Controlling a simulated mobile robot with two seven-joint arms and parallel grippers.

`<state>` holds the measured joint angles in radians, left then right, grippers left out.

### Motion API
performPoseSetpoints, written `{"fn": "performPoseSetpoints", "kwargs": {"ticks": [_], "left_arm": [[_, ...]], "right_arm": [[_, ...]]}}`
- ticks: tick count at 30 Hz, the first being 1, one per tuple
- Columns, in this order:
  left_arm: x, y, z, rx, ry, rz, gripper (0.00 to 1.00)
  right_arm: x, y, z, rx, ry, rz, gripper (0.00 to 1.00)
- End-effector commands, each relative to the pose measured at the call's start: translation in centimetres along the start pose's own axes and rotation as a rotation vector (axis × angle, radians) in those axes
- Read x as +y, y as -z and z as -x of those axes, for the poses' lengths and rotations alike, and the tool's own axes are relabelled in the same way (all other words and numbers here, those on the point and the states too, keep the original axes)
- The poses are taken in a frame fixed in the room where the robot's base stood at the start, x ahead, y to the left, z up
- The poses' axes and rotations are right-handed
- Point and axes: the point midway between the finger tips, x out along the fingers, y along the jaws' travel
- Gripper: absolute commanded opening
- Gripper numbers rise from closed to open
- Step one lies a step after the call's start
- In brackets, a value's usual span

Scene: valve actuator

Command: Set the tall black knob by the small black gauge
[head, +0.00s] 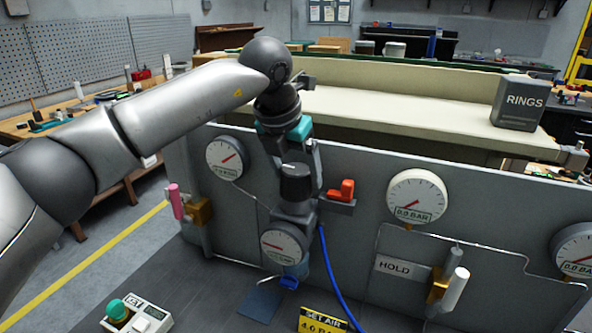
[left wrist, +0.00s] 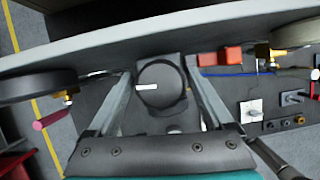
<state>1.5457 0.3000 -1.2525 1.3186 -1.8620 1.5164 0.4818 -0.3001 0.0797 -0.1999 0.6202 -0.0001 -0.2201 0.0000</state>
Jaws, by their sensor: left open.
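The tall black knob (head: 295,184) stands upright on a grey regulator body on the panel front. The small gauge (head: 284,246) with a white face and red needle sits just below it. My left gripper (head: 296,164) is over the knob, pointing down, with its fingers on either side. In the left wrist view the round knob top (left wrist: 160,84), with a white mark, lies between the two open fingers (left wrist: 165,98). Gaps show beside the knob there. The gauge face is not clear in that view. My right gripper is not in view.
A red lever (head: 342,190) stands close to the right of the knob. Larger gauges (head: 417,196) (head: 225,158) are on the panel. A blue hose (head: 332,285) runs down. A "SET AIR 4.0 BAR" sign (head: 322,320) and a button box (head: 137,316) are in front.

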Motion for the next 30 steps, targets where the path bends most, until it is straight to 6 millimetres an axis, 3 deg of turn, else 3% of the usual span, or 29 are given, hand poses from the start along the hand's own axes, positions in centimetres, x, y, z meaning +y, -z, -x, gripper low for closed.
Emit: {"fn": "performPoseSetpoints", "kwargs": {"ticks": [5,8,21,30], "left_arm": [[0.1,0.0,1.1,-0.002,-0.001,0.000,0.85],[0.1,0.0,2.9,-0.004,-0.001,-0.001,0.85],[0.0,0.0,12.9,-0.003,-0.002,0.000,0.85],[0.0,0.0,15.3,-0.001,0.001,0.001,0.85]], "right_arm": [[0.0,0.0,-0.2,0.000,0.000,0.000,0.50],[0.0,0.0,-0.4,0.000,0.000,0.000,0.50],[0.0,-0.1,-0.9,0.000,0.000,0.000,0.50],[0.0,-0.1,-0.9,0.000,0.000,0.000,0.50]]}}
